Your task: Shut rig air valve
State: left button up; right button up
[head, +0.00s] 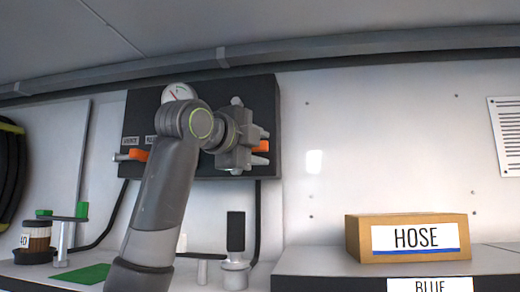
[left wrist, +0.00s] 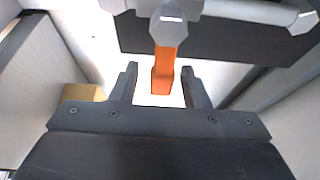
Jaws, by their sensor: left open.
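A dark wall panel (head: 268,105) carries a round gauge (head: 178,92) and valves with orange handles. One orange handle (head: 140,155) is at the panel's left, beside my arm. Another orange handle (head: 262,147) is at the right; it also shows in the left wrist view (left wrist: 164,70), reaching down from a grey metal fitting (left wrist: 168,24). My left gripper (left wrist: 159,78) is open, with its fingers on either side of this right handle and a visible gap on each side. My arm hides the panel's middle and any label by this handle. My right gripper is not in view.
A cardboard box labelled HOSE (head: 360,240) stands on a grey counter at the right. Bare wall lies right of the panel.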

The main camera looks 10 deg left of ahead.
pick_arm(q)
jog(key=b+v, duration=0.8)
jog(key=v, duration=0.9)
jog(key=shift+r, duration=0.15)
